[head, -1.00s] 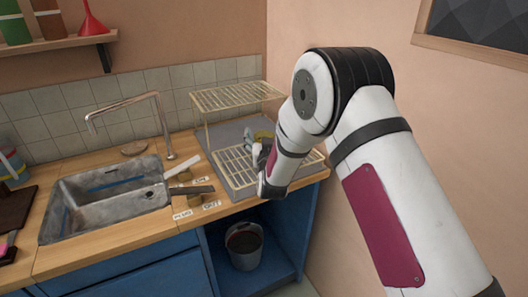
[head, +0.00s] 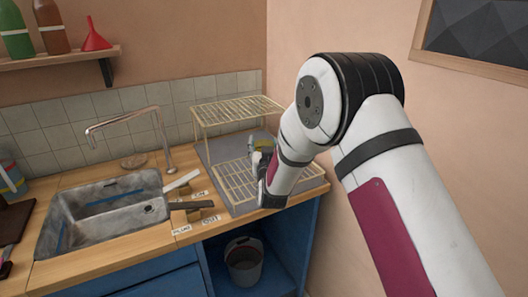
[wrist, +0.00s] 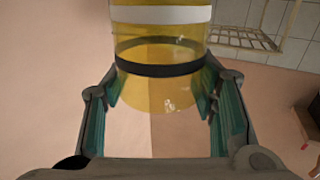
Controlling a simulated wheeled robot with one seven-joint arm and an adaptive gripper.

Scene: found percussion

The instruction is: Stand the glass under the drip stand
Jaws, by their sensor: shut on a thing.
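A yellow see-through glass (wrist: 160,95) with a white band and a black band fills the top middle of the wrist view. My gripper (wrist: 163,88) is shut on it, with a teal-lined finger on each side. A two-tier wire stand (head: 238,107), which seems to be the drip stand, stands on a grey tray at the counter's right end. My gripper is at its right front, the glass seemingly between the tiers; exact depth is unclear.
A metal sink (head: 105,210) with a tall tap (head: 160,140) is left of the stand. Small labelled handles (head: 188,205) lie between them. A grey bucket (head: 243,262) sits in the open cupboard below. The wall closes off the right side.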

